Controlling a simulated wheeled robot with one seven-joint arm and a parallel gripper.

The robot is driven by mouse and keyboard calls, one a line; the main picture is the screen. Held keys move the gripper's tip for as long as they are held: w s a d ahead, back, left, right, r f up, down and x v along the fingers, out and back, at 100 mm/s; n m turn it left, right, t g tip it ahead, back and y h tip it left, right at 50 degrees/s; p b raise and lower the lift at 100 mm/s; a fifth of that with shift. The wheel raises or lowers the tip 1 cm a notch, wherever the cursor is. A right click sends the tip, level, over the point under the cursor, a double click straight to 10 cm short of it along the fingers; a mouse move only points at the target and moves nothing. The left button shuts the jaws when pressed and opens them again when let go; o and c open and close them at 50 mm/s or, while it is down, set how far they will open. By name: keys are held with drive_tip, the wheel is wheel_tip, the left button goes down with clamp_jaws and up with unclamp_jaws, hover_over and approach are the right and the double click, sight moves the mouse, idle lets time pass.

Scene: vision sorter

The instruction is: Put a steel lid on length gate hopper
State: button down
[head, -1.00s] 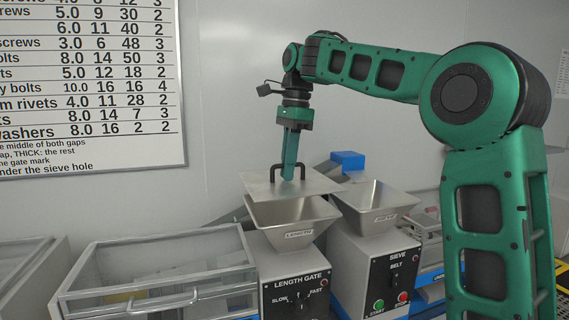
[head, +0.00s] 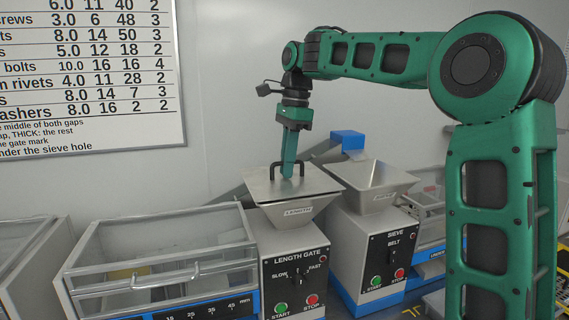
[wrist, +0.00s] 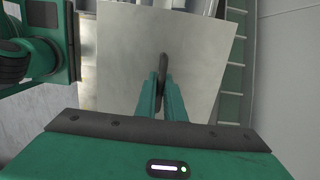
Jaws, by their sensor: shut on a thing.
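The steel lid (head: 318,183) is a flat square plate with a dark arched handle (head: 287,165). It lies over the top of the length gate hopper (head: 297,212), a steel funnel on the box marked LENGTH GATE. It looks level and at rim height; the plate hides the hopper's mouth, and full contact all round cannot be told. My gripper (head: 288,172) points down from above, shut on the handle. In the wrist view the fingers (wrist: 161,88) hold the handle over the middle of the lid (wrist: 205,50).
The open sieve hopper (head: 372,185) stands close on the right, on the box marked SIEVE. A clear-walled bin (head: 160,240) stands on the left. A blue block (head: 347,139) is behind. The wall with a printed chart (head: 85,80) closes the back.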

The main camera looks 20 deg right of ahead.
drive_tip(key=shift+s+f, duration=0.1)
drive_tip(key=shift+s, duration=0.05)
idle(0.6)
drive_tip(key=c, duration=1.8)
unclamp_jaws()
drive_tip(key=shift+o, duration=0.2)
